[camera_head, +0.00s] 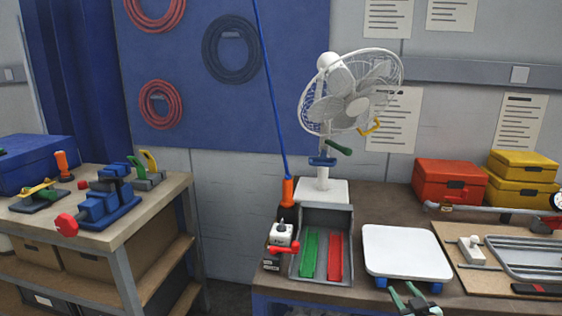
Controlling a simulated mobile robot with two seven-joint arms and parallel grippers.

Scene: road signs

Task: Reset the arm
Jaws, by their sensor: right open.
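My right gripper (404,290) shows at the bottom edge, in front of the white square board (407,250) on the workbench. Its two dark green fingers are apart, with nothing visible between them. Most of the right arm is out of the frame. My left gripper and left arm are not in view.
The workbench (376,203) holds a grey tray (347,220) with green and red strips, a white fan (345,100), and red (449,183) and yellow cases (520,190). A red-handled device (281,240) stands left of the tray. A second bench (148,204) at left carries blue vises (106,203).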

